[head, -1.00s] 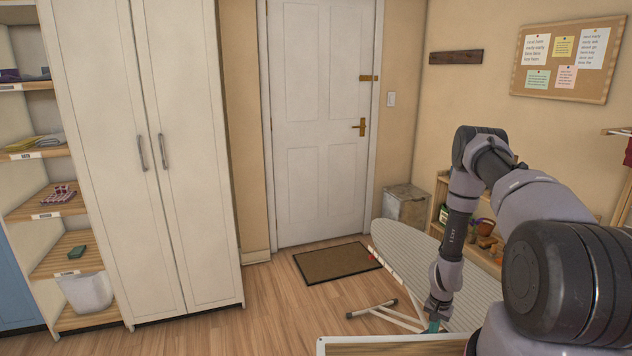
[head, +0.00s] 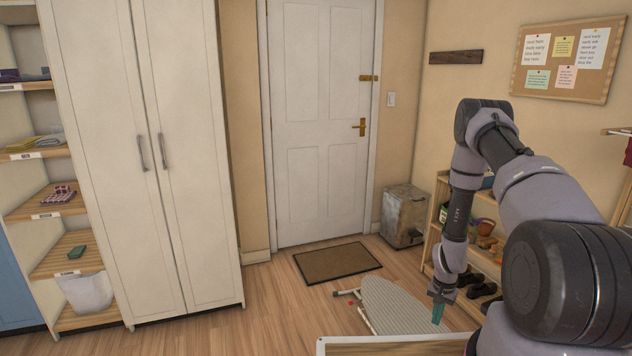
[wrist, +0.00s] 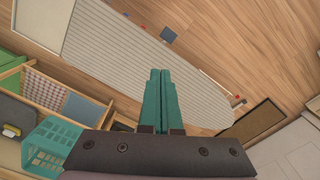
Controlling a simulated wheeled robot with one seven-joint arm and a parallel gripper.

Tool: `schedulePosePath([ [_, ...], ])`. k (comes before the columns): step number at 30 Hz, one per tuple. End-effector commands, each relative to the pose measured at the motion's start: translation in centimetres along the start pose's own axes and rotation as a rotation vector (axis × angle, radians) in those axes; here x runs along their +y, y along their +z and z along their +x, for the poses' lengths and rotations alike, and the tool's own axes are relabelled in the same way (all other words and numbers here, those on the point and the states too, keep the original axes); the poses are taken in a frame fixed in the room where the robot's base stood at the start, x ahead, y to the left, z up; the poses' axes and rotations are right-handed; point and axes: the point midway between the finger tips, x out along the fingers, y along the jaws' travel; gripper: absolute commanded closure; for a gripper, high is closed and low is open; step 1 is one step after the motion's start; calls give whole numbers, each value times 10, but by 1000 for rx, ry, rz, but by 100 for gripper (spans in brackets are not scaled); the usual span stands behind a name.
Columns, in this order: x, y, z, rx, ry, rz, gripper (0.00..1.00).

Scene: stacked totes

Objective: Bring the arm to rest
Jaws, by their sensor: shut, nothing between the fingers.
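My gripper (head: 438,314) hangs at the end of my arm on the right of the head view, pointing down over the ironing board. In the wrist view its teal fingers (wrist: 160,75) are pressed together with nothing between them. The grey striped ironing board (head: 400,305) lies low near the floor, tilted, with part of its frame showing at its left end. It also fills much of the wrist view (wrist: 130,55), behind the fingertips. Whether the fingers touch the board cannot be told, but they seem above it.
A doormat (head: 337,262) lies before the white door (head: 325,120). A metal bin (head: 403,215) and a low shoe shelf (head: 440,225) stand at the right. A white cupboard (head: 150,240) stands left. A teal basket (wrist: 50,146) shows in the wrist view. Floor between cupboard and board is clear.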

Motion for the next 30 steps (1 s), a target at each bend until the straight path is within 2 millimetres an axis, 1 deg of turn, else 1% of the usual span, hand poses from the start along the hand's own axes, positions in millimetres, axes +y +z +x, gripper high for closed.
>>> schedulePosePath([
  [8,-1,-1,-2,1,-2,0,100],
  [11,-8,-8,-19,12,-14,-5,100],
  [14,-24,-21,-58,34,-43,-17,100],
  [15,-32,-27,-79,44,-57,-24,100],
  [17,-44,-34,-114,62,-81,-34,100],
  [18,-50,-37,-139,73,-96,-43,100],
  [20,-60,-40,-174,89,-119,-54,100],
  [21,-66,-40,-197,99,-133,-64,100],
  [23,-73,-40,-232,115,-155,-76,100],
  [24,-77,-38,-255,126,-169,-85,100],
  [25,-80,-36,-272,134,-179,-91,100],
  [26,-82,-34,-289,142,-189,-99,100],
  [27,-85,-30,-311,153,-203,-109,100],
  [29,-87,-22,-344,169,-222,-122,100],
  [30,-88,-17,-365,180,-235,-132,100],
])
